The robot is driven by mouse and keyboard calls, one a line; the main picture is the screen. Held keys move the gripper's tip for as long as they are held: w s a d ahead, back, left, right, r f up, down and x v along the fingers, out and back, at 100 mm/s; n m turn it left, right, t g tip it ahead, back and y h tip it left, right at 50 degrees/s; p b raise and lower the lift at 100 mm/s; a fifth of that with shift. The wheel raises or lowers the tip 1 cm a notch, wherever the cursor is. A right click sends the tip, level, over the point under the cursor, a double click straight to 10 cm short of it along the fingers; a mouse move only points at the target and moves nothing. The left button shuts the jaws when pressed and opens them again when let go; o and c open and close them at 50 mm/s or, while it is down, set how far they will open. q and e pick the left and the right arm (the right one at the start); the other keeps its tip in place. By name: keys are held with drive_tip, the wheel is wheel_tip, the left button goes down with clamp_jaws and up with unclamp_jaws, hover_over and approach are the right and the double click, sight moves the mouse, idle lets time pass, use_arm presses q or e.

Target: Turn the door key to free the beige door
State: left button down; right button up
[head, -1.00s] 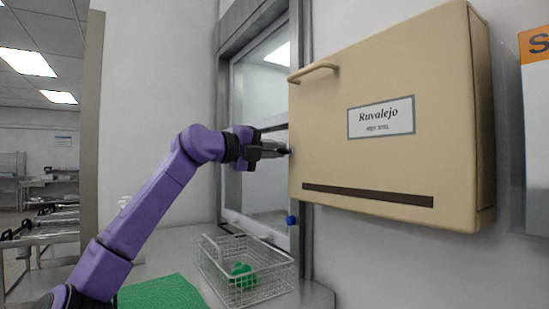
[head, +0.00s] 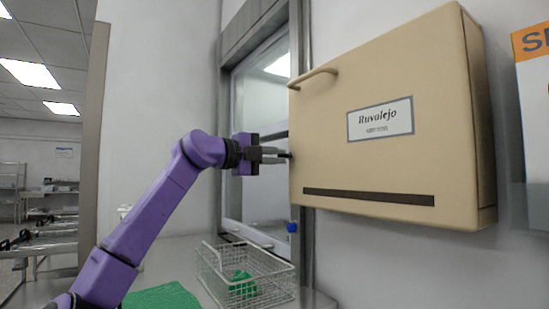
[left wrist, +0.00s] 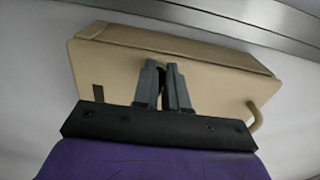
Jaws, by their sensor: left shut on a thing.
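The beige door (head: 380,125) is the front of a wall cabinet labelled "Ruvalejo". It looks closed, and it also fills the middle of the left wrist view (left wrist: 210,88). A bar handle (head: 314,74) sits at its upper left. My left gripper (head: 285,155) is at the door's left edge, below the handle, with its fingers pointing at the door. In the left wrist view its fingertips (left wrist: 163,68) are almost together. The door key is mostly hidden between them; only a small dark bit shows at the tips. My right gripper is not in view.
A wire basket (head: 207,268) with green things stands on the counter below, beside a green cloth (head: 160,297). A framed window (head: 262,190) is behind my left gripper. A blue knob (head: 292,227) is below the door. An orange-topped sign (head: 533,42) hangs at right.

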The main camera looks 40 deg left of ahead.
use_arm(q)
drive_tip(key=c, duration=1.2)
unclamp_jaws()
drive_tip(key=b+v, duration=0.3)
drive_tip(key=v, duration=0.7)
drive_tip(key=shift+s+b, duration=0.25)
drive_tip(key=shift+b, duration=0.15)
drive_tip(key=shift+a, duration=0.1)
